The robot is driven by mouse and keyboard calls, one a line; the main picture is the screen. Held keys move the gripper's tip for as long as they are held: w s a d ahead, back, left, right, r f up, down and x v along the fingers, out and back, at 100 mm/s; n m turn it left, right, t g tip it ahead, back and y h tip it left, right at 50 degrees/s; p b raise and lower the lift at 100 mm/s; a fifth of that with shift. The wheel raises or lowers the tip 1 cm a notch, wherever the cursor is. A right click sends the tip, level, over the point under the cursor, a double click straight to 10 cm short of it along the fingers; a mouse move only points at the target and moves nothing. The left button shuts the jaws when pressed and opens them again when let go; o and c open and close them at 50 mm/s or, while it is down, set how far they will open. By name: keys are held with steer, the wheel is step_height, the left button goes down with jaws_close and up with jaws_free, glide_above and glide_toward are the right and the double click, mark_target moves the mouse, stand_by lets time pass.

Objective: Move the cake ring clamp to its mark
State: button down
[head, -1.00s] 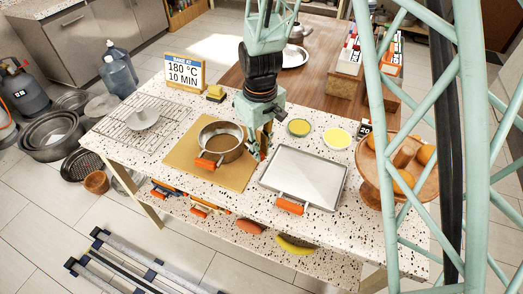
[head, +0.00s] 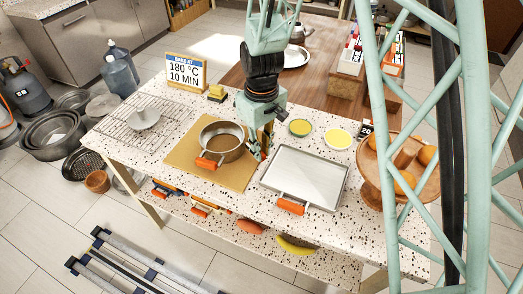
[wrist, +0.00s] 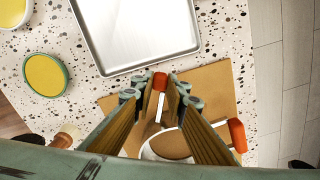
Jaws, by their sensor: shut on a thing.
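A round metal cake ring (head: 221,141) rests on a tan board (head: 182,158) on the speckled table. An orange clamp (head: 206,163) sits on its near-left side; it also shows in the wrist view (wrist: 237,135). My gripper (head: 259,150) points down at the ring's right side, over the board's right edge. In the wrist view its fingers (wrist: 160,95) are closed around a second clamp with an orange end (wrist: 160,77) and a pale metal bar. The fingers hide part of it, and I cannot tell whether it touches the ring. No mark for it can be made out.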

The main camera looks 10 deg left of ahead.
steer(key=c, duration=2.9)
jaws_free()
steer(key=shift+o, duration=0.2)
steer(key=shift+r, duration=0.15)
step_height(320, 180, up, 12)
steer(key=shift+c, duration=0.7)
